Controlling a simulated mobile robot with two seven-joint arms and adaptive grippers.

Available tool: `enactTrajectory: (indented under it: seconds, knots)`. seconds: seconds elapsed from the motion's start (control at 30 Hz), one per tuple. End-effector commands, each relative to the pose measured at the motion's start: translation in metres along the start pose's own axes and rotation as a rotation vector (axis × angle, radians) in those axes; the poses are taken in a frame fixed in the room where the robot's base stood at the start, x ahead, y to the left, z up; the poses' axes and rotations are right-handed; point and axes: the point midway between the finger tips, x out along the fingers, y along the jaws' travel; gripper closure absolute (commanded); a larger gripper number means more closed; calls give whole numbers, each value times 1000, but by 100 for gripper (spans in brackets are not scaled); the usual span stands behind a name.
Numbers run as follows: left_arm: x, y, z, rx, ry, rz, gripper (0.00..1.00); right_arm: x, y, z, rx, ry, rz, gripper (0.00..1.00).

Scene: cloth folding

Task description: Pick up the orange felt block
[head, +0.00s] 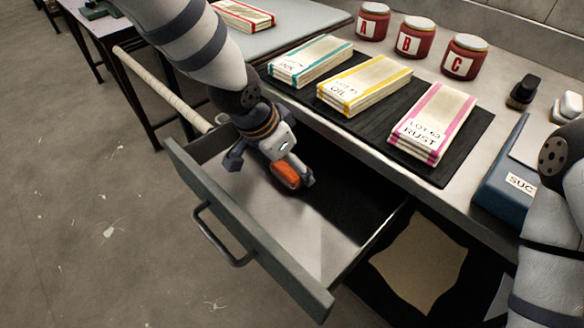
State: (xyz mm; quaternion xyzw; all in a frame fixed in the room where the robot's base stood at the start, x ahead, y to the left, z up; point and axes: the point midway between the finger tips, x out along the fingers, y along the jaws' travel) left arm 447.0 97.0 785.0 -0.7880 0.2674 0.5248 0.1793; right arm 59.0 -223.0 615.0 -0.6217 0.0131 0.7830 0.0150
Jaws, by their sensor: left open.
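An orange block (286,174) lies inside the open drawer (245,231), towards its back left part. My left gripper (270,170) reaches down into the drawer over the block. Its fingers are spread, one to the left and one at the right end of the block. The gripper's body hides part of the block, and I cannot tell whether a finger touches it. Of my right arm only links show at the right edge; its gripper is out of the picture.
Folded cloths with teal, yellow (364,84) and magenta (434,122) stripes lie on a black mat (465,150). Red jars (417,37) lettered A, B and C stand behind. A blue device (505,190) is at right. A tan cloth (420,262) lies below, right of the drawer.

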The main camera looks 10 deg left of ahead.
Motion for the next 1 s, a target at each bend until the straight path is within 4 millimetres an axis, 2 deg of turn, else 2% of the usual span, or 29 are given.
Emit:
enactTrajectory:
  seconds: [0.03, 0.1, 0.33, 0.37, 0.57, 0.87, 1.0]
  knots:
    - [14, 1, 4, 0, -9, 5, 14, 5, 0, 3, 0, -15, 1, 60]
    - [20, 1, 3, -1, -6, 4, 14, 6, 0, 4, 0, -18, 1, 60]
    - [20, 1, 1, 0, -1, 0, 14, 5, 0, 3, 0, -15, 1, 60]
    - [20, 1, 1, 0, -1, 0, 19, 5, 0, 3, 0, -15, 1, 60]
    - [20, 1, 1, -1, -1, 1, 64, 5, 0, 3, 0, -15, 1, 60]
    - [19, 1, 0, -1, -1, 1, 64, 5, 0, 3, 0, -14, 1, 60]
    - [5, 0, -6, -1, 3, -1, 64, 2, 0, 1, 0, -5, 0, 60]
